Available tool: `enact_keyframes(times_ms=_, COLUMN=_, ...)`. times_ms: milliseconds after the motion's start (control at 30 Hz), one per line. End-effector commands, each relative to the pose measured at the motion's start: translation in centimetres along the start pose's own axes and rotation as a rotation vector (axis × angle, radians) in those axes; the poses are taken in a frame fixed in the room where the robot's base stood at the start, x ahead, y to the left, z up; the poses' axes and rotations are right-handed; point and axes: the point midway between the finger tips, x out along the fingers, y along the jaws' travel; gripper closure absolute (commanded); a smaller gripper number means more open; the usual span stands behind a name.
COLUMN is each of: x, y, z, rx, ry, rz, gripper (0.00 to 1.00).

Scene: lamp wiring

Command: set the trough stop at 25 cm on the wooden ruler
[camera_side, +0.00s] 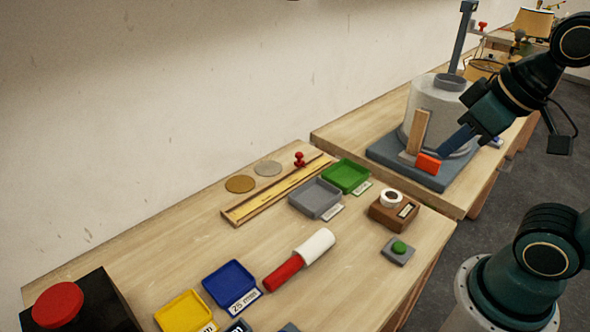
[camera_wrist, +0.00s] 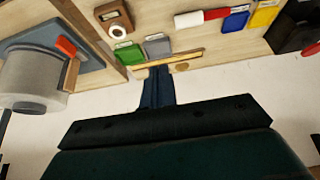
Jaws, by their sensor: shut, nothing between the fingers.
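The wooden ruler (camera_side: 262,202) lies along the back of the near table, below the wall. The trough stop, a small red knobbed piece (camera_side: 299,159), stands at the ruler's right end in the side view. In the wrist view the ruler (camera_wrist: 185,57) shows just beyond my fingertips; I cannot make out the stop there. The ruler's marks are too small to read. My gripper (camera_side: 442,154) is shut and empty, raised in front of the grey drum in the side view, well right of the ruler. Its fingers (camera_wrist: 158,71) lie together in the wrist view.
Green (camera_side: 346,176) and grey (camera_side: 316,199) trays sit beside the ruler. Two round discs (camera_side: 240,184) lie behind it. A red-and-white cylinder (camera_side: 300,260), blue tray (camera_side: 231,285) and yellow tray (camera_side: 186,313) lie nearer. The grey drum (camera_side: 425,98) stands on the far table.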

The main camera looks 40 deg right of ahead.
Motion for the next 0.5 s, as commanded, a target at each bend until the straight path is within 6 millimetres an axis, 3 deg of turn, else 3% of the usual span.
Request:
enact_keyframes(times_ms=33, x=0.0, y=0.0, z=0.0, rx=0.0, ry=0.0, rz=0.0, gripper=0.92)
enact_keyframes(times_ms=233, x=0.1, y=0.1, z=-0.6, rx=0.007, ry=-0.002, rz=0.002, gripper=0.55)
enact_keyframes(times_ms=500, x=0.8, y=0.5, z=-4.3, rx=0.044, ry=-0.016, rz=0.016, gripper=0.55)
